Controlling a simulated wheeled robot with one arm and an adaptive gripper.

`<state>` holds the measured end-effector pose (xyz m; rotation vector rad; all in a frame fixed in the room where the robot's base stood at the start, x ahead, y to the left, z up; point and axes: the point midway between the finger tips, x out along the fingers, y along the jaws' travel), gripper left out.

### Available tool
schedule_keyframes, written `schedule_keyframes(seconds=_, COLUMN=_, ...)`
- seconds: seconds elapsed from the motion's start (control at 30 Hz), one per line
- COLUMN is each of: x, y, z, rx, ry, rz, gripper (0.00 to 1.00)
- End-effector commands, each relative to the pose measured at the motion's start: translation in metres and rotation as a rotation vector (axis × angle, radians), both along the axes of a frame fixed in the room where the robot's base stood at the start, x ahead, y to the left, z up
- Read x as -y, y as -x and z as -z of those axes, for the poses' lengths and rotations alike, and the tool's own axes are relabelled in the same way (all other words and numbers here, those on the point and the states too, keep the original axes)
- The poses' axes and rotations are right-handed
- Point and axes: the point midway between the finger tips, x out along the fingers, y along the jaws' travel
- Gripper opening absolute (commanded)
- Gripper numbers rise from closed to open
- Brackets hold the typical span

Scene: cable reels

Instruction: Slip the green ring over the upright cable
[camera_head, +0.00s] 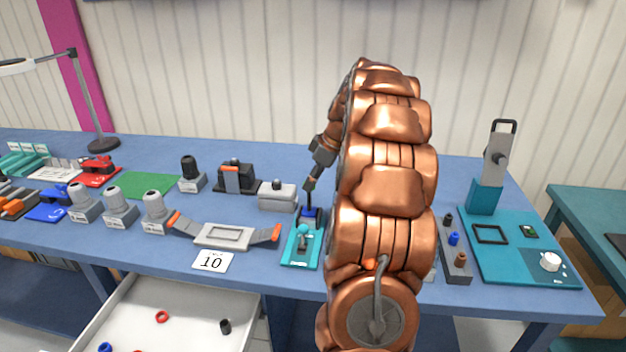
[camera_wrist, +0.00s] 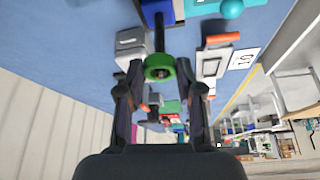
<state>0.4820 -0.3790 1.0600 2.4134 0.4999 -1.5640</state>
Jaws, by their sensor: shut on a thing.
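My gripper (camera_wrist: 160,70) is shut on the green ring (camera_wrist: 159,67), which sits between its fingertips in the wrist view. The dark upright cable (camera_wrist: 161,38) rises from a blue block (camera_wrist: 158,12), and its upper end lines up with the ring. The ring's hole looks dark; I cannot tell whether the cable end is inside it or just behind it. In the head view, the blue block (camera_head: 311,214) stands on the bench with the cable (camera_head: 309,192) above it. My gripper (camera_head: 311,180) is above the block there, and the ring cannot be made out.
A teal fixture (camera_head: 301,246) stands just in front of the block, and a grey box (camera_head: 277,196) is to its left. A grey tray with orange-ended arms (camera_head: 224,236) lies further left. An open drawer (camera_head: 190,318) below holds several small parts. My arm hides the bench right of the block.

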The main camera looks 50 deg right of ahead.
Motion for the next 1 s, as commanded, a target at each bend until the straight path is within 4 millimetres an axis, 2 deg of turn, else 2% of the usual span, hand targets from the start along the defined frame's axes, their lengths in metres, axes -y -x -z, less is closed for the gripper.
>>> schedule_keyframes(seconds=0.1, x=-0.0004, y=-0.0004, z=0.0053, rx=0.000, ry=0.000, rz=-0.001, gripper=0.22)
schedule_keyframes(seconds=0.4, x=-0.0003, y=-0.0002, z=0.0048, rx=0.000, ry=0.000, rz=0.000, gripper=0.22)
schedule_keyframes(seconds=0.43, x=-0.0003, y=-0.0001, z=0.0048, rx=0.000, ry=0.000, rz=0.000, gripper=0.39)
schedule_keyframes(seconds=0.67, x=-0.0001, y=-0.0001, z=0.0049, rx=0.000, ry=0.000, rz=0.000, gripper=0.63)
schedule_keyframes(seconds=1.0, x=0.0001, y=0.0002, z=0.0039, rx=0.000, ry=0.000, rz=0.000, gripper=0.65)
